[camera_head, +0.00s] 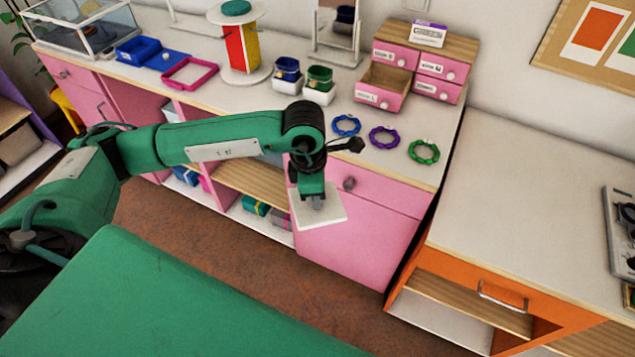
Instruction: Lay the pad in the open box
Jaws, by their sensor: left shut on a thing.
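The pad (326,214) is a flat, pale cream square. My left gripper (318,199) points down and is shut on it, holding it in the air in front of the pink cabinet, below the counter top. A small open blue box (130,49) stands at the back left of the counter, with a flat blue piece (170,60) beside it. The pad is well apart from this box. I cannot tell for sure that this is the task's box. My right gripper is out of view.
On the counter (290,120) are a pink frame (190,72), a red and yellow stand (243,45), blue and green cups, several bead rings (384,136) and a pink drawer unit (440,65) with one drawer open. A glass case (80,25) stands far left. The right counter (540,190) is mostly clear.

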